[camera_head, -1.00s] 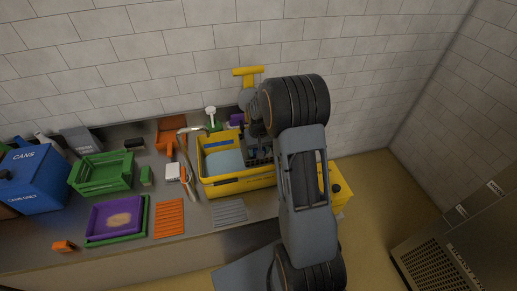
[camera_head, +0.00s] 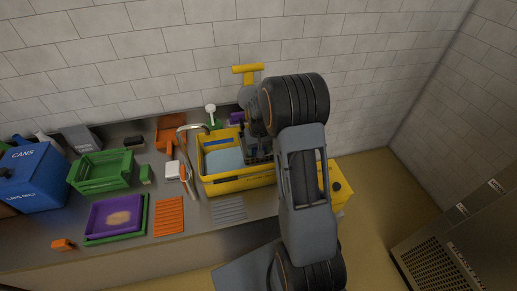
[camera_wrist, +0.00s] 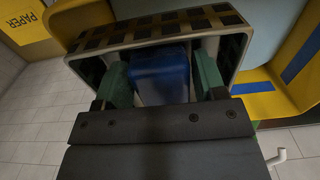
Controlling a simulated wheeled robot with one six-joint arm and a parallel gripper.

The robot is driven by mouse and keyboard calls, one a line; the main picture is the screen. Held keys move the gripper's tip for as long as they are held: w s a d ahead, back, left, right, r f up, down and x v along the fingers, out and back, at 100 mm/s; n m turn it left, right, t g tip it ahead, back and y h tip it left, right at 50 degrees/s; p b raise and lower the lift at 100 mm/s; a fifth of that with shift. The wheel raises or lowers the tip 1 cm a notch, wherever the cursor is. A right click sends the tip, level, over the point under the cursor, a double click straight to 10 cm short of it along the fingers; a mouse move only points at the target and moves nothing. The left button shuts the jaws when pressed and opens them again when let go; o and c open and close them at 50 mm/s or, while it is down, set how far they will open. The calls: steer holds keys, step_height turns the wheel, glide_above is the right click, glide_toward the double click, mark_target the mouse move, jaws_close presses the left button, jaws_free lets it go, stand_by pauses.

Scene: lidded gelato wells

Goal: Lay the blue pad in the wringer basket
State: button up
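The blue pad (camera_wrist: 160,75) shows in the wrist view between the two green-tipped fingers of my gripper (camera_wrist: 162,80). Both fingers lie against its sides, so my gripper looks shut on it. The pad and fingertips are within the dark, slotted rim of the wringer basket (camera_wrist: 160,28). Whether the pad touches the basket floor is hidden. In the head view the yellow mop bucket (camera_head: 238,183) stands on the counter, with the dark basket (camera_head: 259,158) at its right side. My arm covers much of the basket, and the pad cannot be made out there.
Light blue water (camera_head: 224,160) fills the bucket's left part. A curved tap (camera_head: 187,129) stands just left of the bucket. Farther left are a green crate (camera_head: 102,171), a purple tray (camera_head: 116,217) and a blue cans bin (camera_head: 32,178). A tiled wall is behind.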

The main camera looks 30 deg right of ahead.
steer(key=o, duration=0.3)
steer(key=shift+o, duration=0.2)
step_height(320, 180, up, 14)
steer(key=p, duration=0.1)
stand_by(0.4)
steer(key=shift+f, duration=0.1)
steer(key=s+a+r+n+t+p, duration=0.1)
steer(key=s+a+r+p, duration=0.2)
steer(key=s, duration=0.7)
steer(key=s+a+r+n+t+p, duration=0.1)
steer(key=s+a+r+t+p, duration=0.1)
steer(key=s+a+r+p, duration=0.2)
steer(key=shift+s+a+r+t, duration=0.3)
steer(key=shift+s+a+r, duration=1.4)
steer(key=shift+s+r, duration=1.1)
